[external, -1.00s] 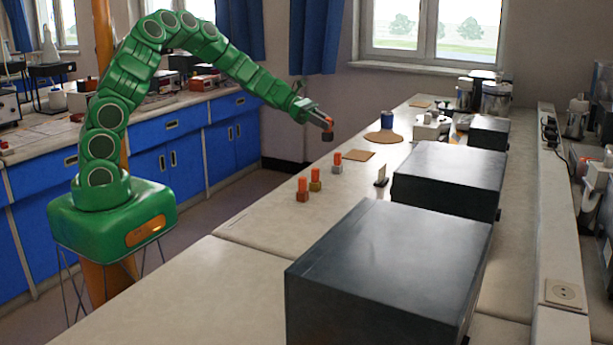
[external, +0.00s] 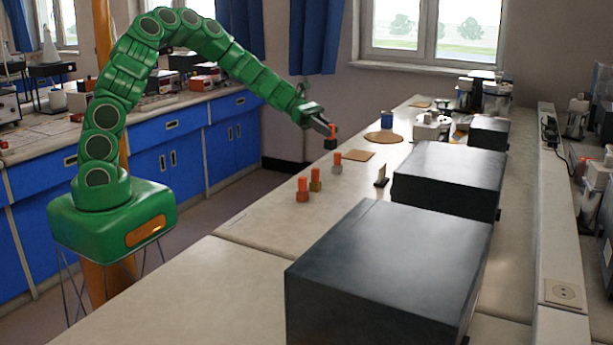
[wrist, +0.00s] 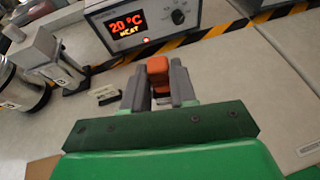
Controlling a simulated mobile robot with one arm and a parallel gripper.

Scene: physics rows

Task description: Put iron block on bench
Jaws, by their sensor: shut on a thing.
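My gripper (external: 332,130) is shut on a dark block with an orange top, which I take to be the iron block (external: 330,144). In the wrist view my gripper (wrist: 158,88) has a finger on each side of the orange top (wrist: 158,68); the dark lower part is mostly hidden there. The block hangs upright near the left edge of the pale bench (external: 262,222). Whether it touches the bench cannot be told.
Three other orange-topped blocks stand on the bench: copper-coloured (external: 302,195), brass-coloured (external: 315,186) and silvery (external: 337,168). A square brown mat (external: 358,155) and a round one (external: 384,137) lie nearby. Large dark boxes (external: 390,265) stand to the right.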

